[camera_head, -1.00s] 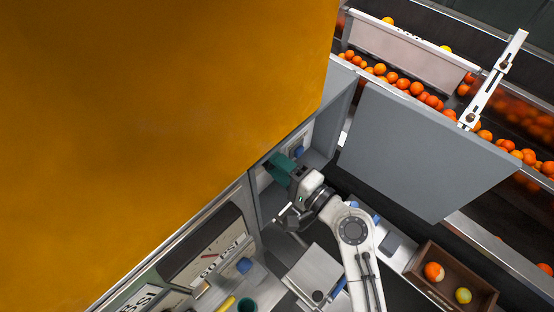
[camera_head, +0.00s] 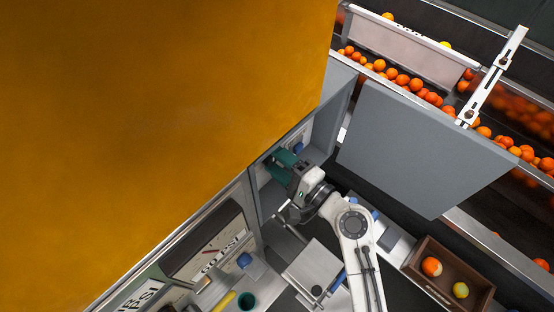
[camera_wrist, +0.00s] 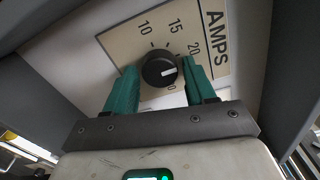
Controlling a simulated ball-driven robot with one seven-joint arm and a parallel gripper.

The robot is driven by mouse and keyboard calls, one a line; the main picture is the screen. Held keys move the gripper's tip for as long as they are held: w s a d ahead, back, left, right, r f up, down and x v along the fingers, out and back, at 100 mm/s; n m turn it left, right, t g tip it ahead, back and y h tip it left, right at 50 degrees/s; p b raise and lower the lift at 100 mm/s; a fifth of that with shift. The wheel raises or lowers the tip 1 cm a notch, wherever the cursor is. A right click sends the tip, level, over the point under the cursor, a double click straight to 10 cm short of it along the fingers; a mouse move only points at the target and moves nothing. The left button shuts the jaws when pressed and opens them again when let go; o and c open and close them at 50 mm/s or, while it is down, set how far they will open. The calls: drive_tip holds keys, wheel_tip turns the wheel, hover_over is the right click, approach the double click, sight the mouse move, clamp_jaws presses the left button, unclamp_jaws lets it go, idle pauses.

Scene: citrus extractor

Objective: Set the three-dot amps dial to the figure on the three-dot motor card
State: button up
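In the wrist view a black round dial (camera_wrist: 159,71) with a white pointer line sits on a beige plate (camera_wrist: 124,41) marked AMPS. The figures 10, 15 and 20 show around it, and another is partly hidden. The pointer line points right, below the 20. My gripper (camera_wrist: 158,80) has its two green fingers apart, one on each side of the dial; I cannot tell whether they touch it. In the head view my gripper (camera_head: 280,163) reaches into the open grey cabinet and the dial is hidden. No dots and no motor card can be made out.
The grey cabinet door (camera_head: 420,150) stands open to the right of my arm. A large orange-yellow surface (camera_head: 150,120) fills the left. A wooden box (camera_head: 450,277) with fruit and a conveyor of oranges (camera_head: 405,80) lie at right.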

drive_tip(key=shift+o, duration=0.7)
drive_tip(key=b+v, duration=0.3)
drive_tip(key=v, duration=0.7)
drive_tip(key=shift+s+d, duration=0.25)
drive_tip(key=shift+s, duration=0.05)
